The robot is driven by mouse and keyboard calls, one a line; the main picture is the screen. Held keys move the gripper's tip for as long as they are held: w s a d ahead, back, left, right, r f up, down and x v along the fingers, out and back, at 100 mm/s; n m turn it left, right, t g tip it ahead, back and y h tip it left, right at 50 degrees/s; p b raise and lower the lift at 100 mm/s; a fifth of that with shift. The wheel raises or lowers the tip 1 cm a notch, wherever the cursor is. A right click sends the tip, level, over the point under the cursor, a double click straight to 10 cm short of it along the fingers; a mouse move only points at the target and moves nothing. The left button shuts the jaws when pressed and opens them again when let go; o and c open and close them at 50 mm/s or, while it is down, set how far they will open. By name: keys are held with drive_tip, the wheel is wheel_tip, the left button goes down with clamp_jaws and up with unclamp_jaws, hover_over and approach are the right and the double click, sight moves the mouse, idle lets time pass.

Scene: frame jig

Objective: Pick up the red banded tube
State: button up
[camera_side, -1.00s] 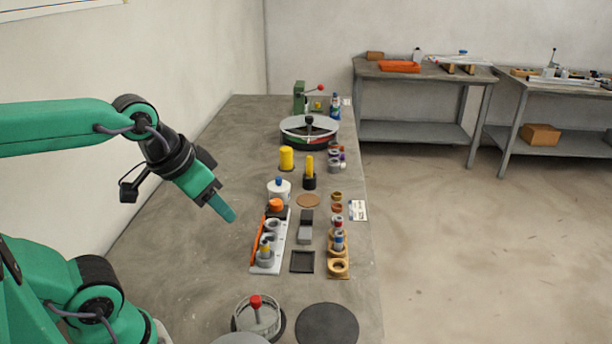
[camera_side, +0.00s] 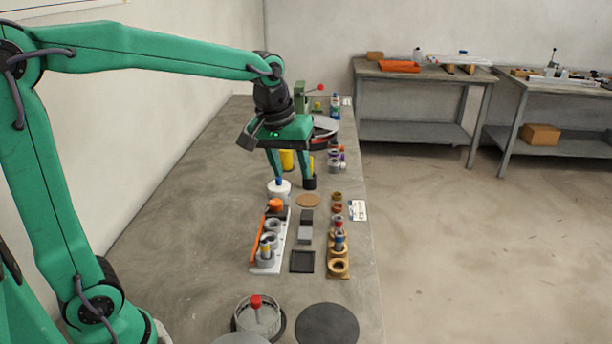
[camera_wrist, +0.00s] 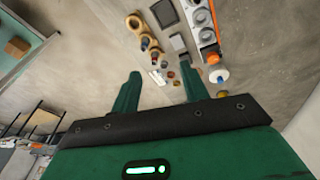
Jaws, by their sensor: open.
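A small tube with a red band (camera_side: 338,221) stands upright in the row of tan ring holders on the right side of the bench. A blue banded tube (camera_side: 339,239) stands just in front of it. My gripper (camera_side: 292,178) is open and empty, pointing down above the bench, behind and to the left of the red banded tube. In the wrist view my gripper (camera_wrist: 160,76) has its fingers apart, with the row of holders and tubes beyond them.
A white plate (camera_side: 281,251) with grey rings and a yellow banded tube lies left of the row. A white bottle (camera_side: 279,190) stands below my gripper. A round turntable (camera_side: 326,124) is partly hidden behind it.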

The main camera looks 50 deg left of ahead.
drive_tip(key=w+f+n+g, duration=0.1)
drive_tip(key=w+f+n, duration=0.2)
drive_tip(key=w+f, duration=0.35)
drive_tip(key=n+g, duration=0.2)
drive_tip(key=n, duration=0.1)
hover_over(339, 218)
wheel_tip(339, 218, down, 8)
drive_tip(key=shift+s+r, duration=0.1)
drive_tip(key=shift+w+f, duration=0.2)
drive_tip(key=shift+f, duration=0.2)
drive_tip(key=shift+f, duration=1.3)
drive_tip(key=shift+s+f, duration=0.1)
drive_tip(key=shift+f, duration=2.5)
